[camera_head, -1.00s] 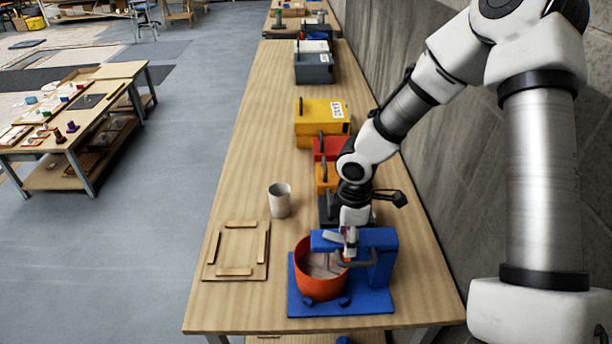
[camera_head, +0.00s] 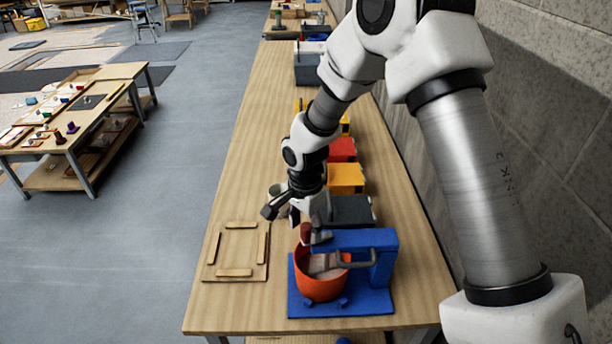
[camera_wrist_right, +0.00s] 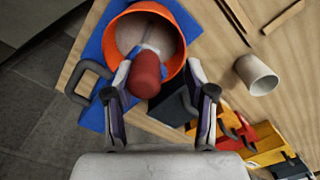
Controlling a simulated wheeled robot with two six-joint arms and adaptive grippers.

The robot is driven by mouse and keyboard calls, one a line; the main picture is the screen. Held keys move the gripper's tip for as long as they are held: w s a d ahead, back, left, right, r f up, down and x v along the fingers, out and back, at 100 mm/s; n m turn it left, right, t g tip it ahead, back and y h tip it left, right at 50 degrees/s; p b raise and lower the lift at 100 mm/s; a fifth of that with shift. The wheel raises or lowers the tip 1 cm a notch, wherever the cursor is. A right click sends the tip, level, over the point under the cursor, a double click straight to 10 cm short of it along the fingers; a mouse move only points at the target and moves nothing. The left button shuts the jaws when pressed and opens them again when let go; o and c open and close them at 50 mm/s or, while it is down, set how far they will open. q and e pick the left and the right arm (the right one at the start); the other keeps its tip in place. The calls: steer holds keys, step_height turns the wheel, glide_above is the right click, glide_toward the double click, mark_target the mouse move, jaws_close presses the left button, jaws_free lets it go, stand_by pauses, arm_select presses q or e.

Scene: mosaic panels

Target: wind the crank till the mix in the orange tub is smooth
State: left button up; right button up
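The orange tub (camera_head: 320,288) stands on the blue mixer base (camera_head: 365,303) at the table's near end. Its mix (camera_head: 322,266) shows pinkish grey-brown, with a paler patch; it is partly covered. The crank's red knob (camera_head: 305,233) is above the tub's back left rim; in the wrist view the red knob (camera_wrist_right: 147,74) stands out over the tub (camera_wrist_right: 178,58). My right gripper (camera_wrist_right: 160,68) is open around the knob. The knob is close to one finger, with a gap to the other. In the head view this gripper (camera_head: 312,222) is just above the knob. My left gripper is out of view.
A grey handle (camera_head: 356,263) sticks out from the blue frame (camera_head: 382,262). A cup (camera_head: 276,190) is partly behind my right arm. A wooden frame panel (camera_head: 237,251) lies left of the tub. Dark, orange and red boxes (camera_head: 342,150) line the wall side.

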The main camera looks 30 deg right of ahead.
step_height(320, 180, up, 12)
steer(key=w+d+m, duration=0.1)
steer(key=m, duration=3.3)
steer(key=shift+w+r+m, duration=0.15)
steer(key=shift+w+m, duration=0.15)
steer(key=shift+m, duration=0.1)
